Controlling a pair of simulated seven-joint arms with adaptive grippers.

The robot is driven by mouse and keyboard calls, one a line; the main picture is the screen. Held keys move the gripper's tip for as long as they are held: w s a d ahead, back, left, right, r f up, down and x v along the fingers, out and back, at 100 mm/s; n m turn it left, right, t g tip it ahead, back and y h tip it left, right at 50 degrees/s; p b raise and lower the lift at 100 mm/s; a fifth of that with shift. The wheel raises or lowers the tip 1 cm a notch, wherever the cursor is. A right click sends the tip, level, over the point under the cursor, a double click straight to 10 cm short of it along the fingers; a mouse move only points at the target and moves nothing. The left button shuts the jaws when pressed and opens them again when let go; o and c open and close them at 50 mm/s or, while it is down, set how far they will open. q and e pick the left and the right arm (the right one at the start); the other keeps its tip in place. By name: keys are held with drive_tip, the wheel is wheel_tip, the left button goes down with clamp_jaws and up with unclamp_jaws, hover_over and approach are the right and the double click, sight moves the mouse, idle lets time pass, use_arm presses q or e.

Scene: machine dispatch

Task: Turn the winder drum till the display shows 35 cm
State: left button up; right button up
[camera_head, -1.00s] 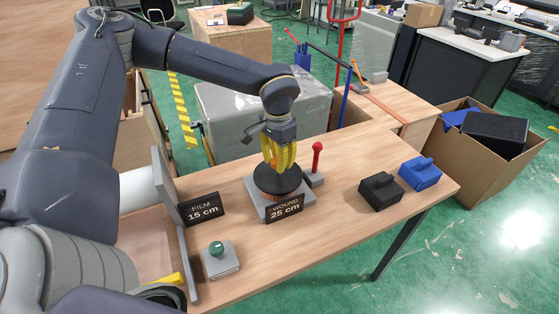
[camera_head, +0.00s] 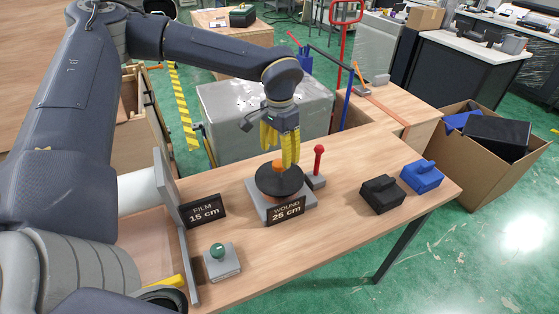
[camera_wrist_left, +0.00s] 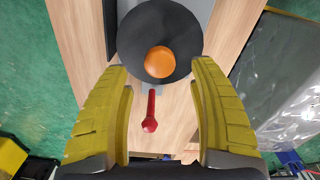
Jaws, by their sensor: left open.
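The winder drum is a black disc (camera_head: 281,184) with an orange knob (camera_head: 278,164) on top, set on a grey base (camera_head: 255,203) on the table. Its display (camera_head: 286,209) reads WOUND 25 cm. My left gripper (camera_head: 279,160) is open, above and slightly behind the drum, apart from the knob. In the left wrist view the black disc (camera_wrist_left: 158,25) and orange knob (camera_wrist_left: 159,61) lie beyond the open yellow fingers (camera_wrist_left: 165,95), with nothing between the tips. A red-knobbed lever (camera_head: 318,160) stands behind the drum at right. My right gripper is not seen.
A FILM sign (camera_head: 203,210) reads 15 cm. A green button box (camera_head: 221,262) sits at the front left. A black block (camera_head: 381,196) and a blue block (camera_head: 422,178) stand at the right of the table (camera_head: 330,235). Bare wood lies between them and the drum.

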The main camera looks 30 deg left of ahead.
use_arm(q)
wheel_tip(320, 180, up, 8)
drive_tip(key=shift+f, duration=0.15)
idle(0.3)
